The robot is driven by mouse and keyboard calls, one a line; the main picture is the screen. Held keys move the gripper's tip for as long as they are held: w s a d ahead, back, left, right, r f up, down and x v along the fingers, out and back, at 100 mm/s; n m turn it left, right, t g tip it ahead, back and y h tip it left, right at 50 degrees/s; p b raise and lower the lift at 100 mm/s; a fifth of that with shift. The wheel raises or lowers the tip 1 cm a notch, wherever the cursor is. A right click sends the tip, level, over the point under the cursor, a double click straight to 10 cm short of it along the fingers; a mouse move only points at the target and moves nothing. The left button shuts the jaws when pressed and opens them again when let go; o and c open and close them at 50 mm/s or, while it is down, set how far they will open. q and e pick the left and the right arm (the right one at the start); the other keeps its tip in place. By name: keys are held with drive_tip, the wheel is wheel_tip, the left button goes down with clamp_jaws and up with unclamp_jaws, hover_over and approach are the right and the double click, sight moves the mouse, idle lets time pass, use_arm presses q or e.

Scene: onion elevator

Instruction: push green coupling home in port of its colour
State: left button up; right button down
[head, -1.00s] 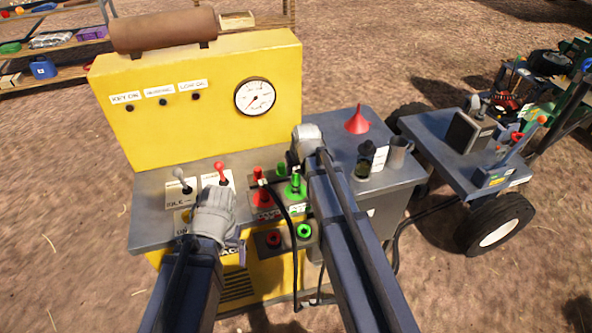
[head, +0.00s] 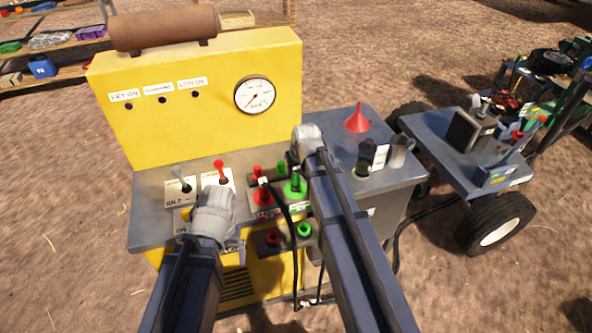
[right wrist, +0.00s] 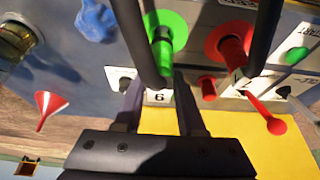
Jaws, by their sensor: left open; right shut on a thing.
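The green coupling (head: 295,187) stands upright at a green collar on the grey deck, beside a red one (head: 262,196). In the right wrist view the green coupling (right wrist: 162,52) is between the fingertips of my right gripper (right wrist: 165,80), which is shut on it. Its base meets the green ring; I cannot tell how deep it sits. In the head view my right arm hides most of that gripper. My left gripper (head: 238,246) is open, low in front of the levers, with its fingers partly hidden.
A lower green port (head: 303,230) and red port (head: 273,238) sit on the front edge. A black hose loops down past them. Two levers (head: 220,170) stand left. A red funnel (head: 357,122) and grey jug (head: 400,150) stand right. The yellow panel (head: 190,75) rises behind.

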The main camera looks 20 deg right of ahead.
drive_tip(key=shift+s+f+b, duration=0.1)
drive_tip(key=shift+f+b, duration=1.25)
drive_tip(key=shift+f, duration=0.05)
idle(4.4)
unclamp_jaws()
idle(0.5)
drive_tip(key=shift+r, duration=0.1)
drive_tip(key=shift+r+p, duration=3.45)
drive_tip(key=shift+p, duration=0.1)
